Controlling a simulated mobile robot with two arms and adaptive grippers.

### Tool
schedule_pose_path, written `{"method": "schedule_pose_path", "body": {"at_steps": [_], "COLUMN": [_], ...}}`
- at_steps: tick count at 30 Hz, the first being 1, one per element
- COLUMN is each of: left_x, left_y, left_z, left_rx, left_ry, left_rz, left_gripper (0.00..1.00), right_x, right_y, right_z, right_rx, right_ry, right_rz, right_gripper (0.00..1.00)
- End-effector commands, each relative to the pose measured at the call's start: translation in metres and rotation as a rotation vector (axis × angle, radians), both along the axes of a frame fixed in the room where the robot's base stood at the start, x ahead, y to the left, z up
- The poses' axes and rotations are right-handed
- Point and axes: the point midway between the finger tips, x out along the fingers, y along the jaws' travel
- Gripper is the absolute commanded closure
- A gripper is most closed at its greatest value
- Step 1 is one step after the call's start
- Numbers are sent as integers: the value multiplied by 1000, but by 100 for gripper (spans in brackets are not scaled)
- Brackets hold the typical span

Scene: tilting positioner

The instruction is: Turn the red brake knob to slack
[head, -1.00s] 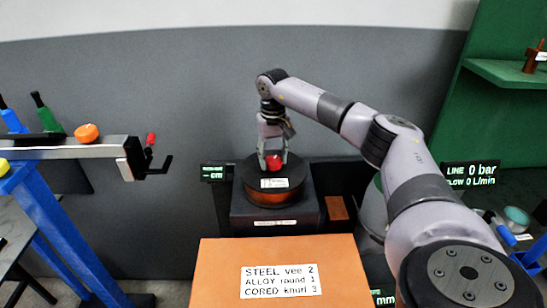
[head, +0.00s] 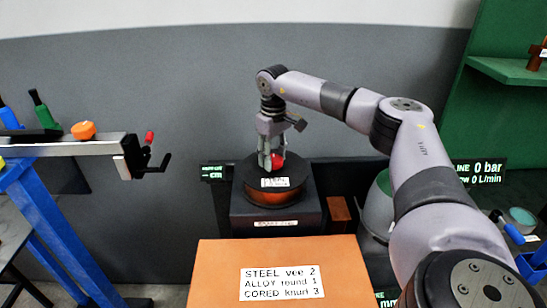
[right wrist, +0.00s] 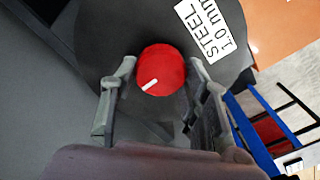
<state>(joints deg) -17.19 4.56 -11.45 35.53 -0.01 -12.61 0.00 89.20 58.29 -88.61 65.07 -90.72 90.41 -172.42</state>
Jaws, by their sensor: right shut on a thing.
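The red brake knob (head: 278,161) sits on top of a dark round drum with a white label (head: 275,182). In the right wrist view the knob (right wrist: 161,70) is round, with a short white mark toward its lower left. My right gripper (head: 271,160) points down over the drum and is shut on the knob, one finger on each side. In the head view a finger hides part of the knob. The label in the right wrist view (right wrist: 211,25) reads STEEL 1.0 mm, partly cut off. My left gripper is not in view.
An orange-brown box (head: 215,275) with a text label stands in front of the drum's dark base (head: 245,218). At left is a blue-legged bench with a grey beam (head: 60,148) and a crank (head: 160,163). A green shelf (head: 505,72) is at right.

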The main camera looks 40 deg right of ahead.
Motion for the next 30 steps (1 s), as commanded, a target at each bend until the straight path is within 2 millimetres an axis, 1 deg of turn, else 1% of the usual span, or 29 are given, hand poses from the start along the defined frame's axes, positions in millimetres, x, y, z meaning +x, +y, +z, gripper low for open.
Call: {"method": "schedule_pose_path", "body": {"at_steps": [8, 9, 17, 30], "left_x": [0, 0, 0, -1], "left_y": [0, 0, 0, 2], "left_z": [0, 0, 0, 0], "left_rx": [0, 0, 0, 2], "left_ry": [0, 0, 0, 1], "left_rz": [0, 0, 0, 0], "left_gripper": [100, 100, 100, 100], "right_x": [1, 1, 0, 0], "right_y": [0, 0, 0, 0], "right_z": [1, 1, 1, 0], "right_rx": [0, 0, 0, 0], "right_ry": [-4, -4, -1, 0], "right_rz": [4, 4, 2, 2], "right_gripper": [86, 56, 39, 38]}}
